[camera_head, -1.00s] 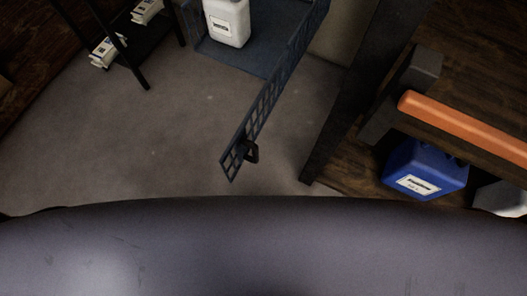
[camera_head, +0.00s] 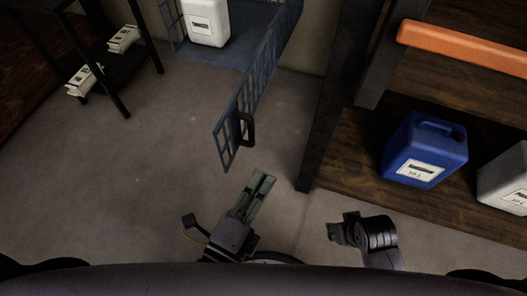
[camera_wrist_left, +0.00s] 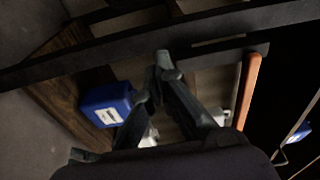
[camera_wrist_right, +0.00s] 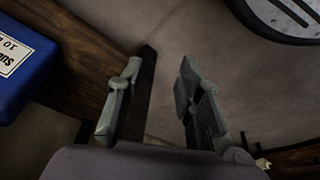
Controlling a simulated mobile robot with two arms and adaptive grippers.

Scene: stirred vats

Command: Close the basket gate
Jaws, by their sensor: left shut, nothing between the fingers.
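The basket gate (camera_head: 258,90) is a blue mesh panel that stands open, swung out from the blue basket (camera_head: 228,57) toward me. Its dark handle (camera_head: 247,130) is near the free end. My left gripper (camera_head: 266,178) is just below that free end in the head view, apart from the handle, its fingers together and empty; they also meet in the left wrist view (camera_wrist_left: 160,65). My right gripper is open and empty in the right wrist view (camera_wrist_right: 160,75); in the head view its arm shows at the lower right, with the fingers not clear.
A white jug (camera_head: 207,25) stands in the basket. At right, a wooden shelf (camera_head: 350,165) with a dark post (camera_head: 325,125) holds a blue jug (camera_head: 425,150) and a pale jug (camera_head: 506,180). An orange bar (camera_head: 465,45) is above. Floor left of the gate is clear.

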